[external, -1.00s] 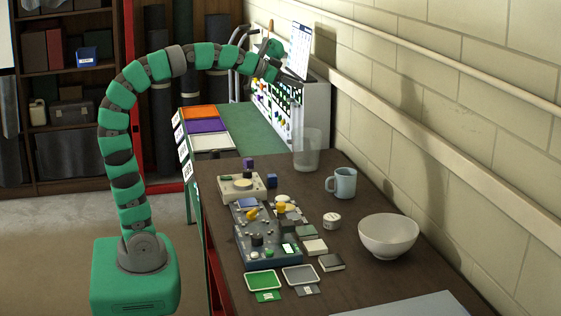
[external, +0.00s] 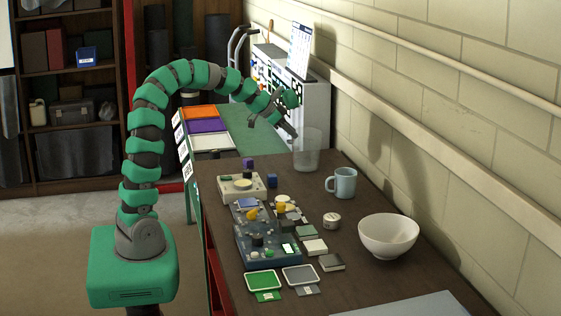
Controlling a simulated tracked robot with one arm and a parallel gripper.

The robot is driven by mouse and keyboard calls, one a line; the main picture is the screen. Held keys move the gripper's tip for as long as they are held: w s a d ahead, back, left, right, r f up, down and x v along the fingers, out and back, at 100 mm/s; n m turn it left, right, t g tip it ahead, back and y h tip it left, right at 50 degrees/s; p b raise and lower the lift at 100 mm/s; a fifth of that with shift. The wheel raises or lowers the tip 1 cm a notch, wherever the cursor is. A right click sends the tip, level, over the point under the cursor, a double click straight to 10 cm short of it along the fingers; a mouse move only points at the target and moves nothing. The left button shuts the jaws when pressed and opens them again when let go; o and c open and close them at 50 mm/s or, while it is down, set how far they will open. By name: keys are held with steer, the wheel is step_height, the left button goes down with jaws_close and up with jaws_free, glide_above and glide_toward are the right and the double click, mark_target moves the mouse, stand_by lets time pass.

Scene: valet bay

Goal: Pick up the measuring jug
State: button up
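The measuring jug (external: 308,153) looks to be the clear, see-through container standing upright at the far end of the brown table, near the wall. Its handle and any markings cannot be made out. My gripper (external: 274,131) is just left of the jug and a little above it, pointing down. Its dark fingers appear spread apart, with nothing visible between them. The right finger is close to the jug's rim in the picture; I cannot tell whether they touch.
A light blue mug (external: 345,183) and a white bowl (external: 388,236) stand on the brown table (external: 352,283) nearer the camera. Electronic boxes (external: 267,246) and small cards lie left of them. Coloured trays (external: 207,125) sit on the green bench behind. The wall runs along the right.

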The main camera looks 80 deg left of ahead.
mark_target(307, 151)
steer(key=x, duration=1.1)
steer(key=shift+f, duration=0.4)
jaws_close()
